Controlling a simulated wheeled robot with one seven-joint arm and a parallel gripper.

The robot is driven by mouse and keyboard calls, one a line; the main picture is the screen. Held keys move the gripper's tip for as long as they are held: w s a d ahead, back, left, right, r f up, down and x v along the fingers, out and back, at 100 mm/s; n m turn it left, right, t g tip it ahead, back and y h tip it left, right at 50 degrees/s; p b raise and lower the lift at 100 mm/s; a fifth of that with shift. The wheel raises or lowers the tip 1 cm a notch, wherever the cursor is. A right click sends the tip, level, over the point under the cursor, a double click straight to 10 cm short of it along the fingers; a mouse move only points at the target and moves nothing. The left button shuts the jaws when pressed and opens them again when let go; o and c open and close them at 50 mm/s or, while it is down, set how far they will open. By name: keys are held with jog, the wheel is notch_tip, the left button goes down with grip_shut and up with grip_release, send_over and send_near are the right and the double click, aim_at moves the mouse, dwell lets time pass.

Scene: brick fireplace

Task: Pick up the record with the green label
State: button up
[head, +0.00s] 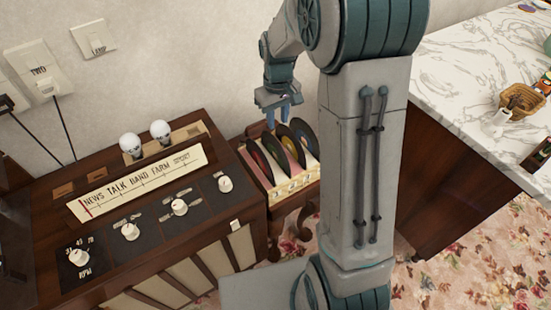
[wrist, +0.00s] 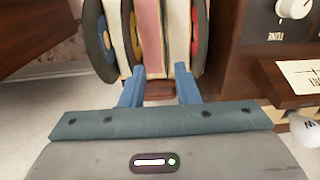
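A small rack (head: 297,183) holds several black records on edge between cream and pink dividers. In the wrist view, the far left record (wrist: 93,45) has a small bluish label (wrist: 105,36); I cannot tell whether it is green. A yellow label (wrist: 136,38) and a red label (wrist: 195,20) show on other records. My gripper (head: 278,122) is at the back edge of the rack in the head view. In the wrist view my gripper (wrist: 160,68) has its blue fingers apart, with nothing visibly held between them.
A wooden radio cabinet (head: 160,215) with white knobs and two white bulbs (head: 146,138) stands left of the rack. The wall is close behind. A marble-topped counter (head: 480,60) with a wicker basket (head: 522,99) is at right. Flowered carpet lies below.

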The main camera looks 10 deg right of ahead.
aim_at(275, 147)
jog(key=shift+s+a+f+b, duration=0.15)
jog(key=shift+f+b, duration=0.1)
jog(key=shift+f, duration=1.8)
jog(key=shift+w+a+f+b, duration=0.1)
jog(key=shift+f+b, duration=0.1)
jog(key=shift+f, duration=1.8)
jog(key=shift+s+a+f+b, duration=0.15)
jog(key=shift+f+b, duration=0.1)
jog(key=shift+f, duration=1.8)
grip_shut()
